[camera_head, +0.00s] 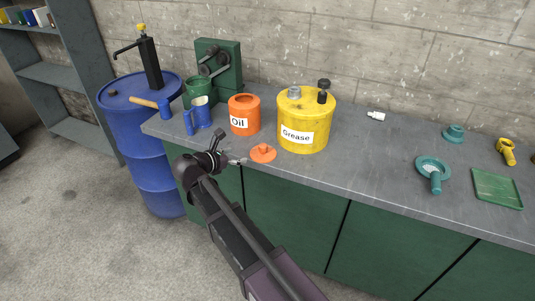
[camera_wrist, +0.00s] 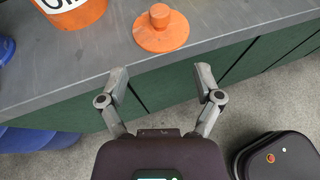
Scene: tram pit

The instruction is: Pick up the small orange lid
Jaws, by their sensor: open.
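The small orange lid (camera_head: 263,153) lies flat on the grey bench top near its front edge, knob up. It also shows in the wrist view (camera_wrist: 161,29), at the top, beyond my fingertips. My gripper (camera_head: 239,161) is just left of the lid and in front of the bench edge in the head view. In the wrist view my gripper (camera_wrist: 161,75) is open and empty, its two fingers apart, with the lid ahead of the gap between them. The orange Oil can (camera_head: 245,115) stands open behind the lid, and its lower part shows in the wrist view (camera_wrist: 75,14).
A yellow Grease drum (camera_head: 307,122) stands right of the lid. A blue barrel (camera_head: 150,155) stands at the bench's left end.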

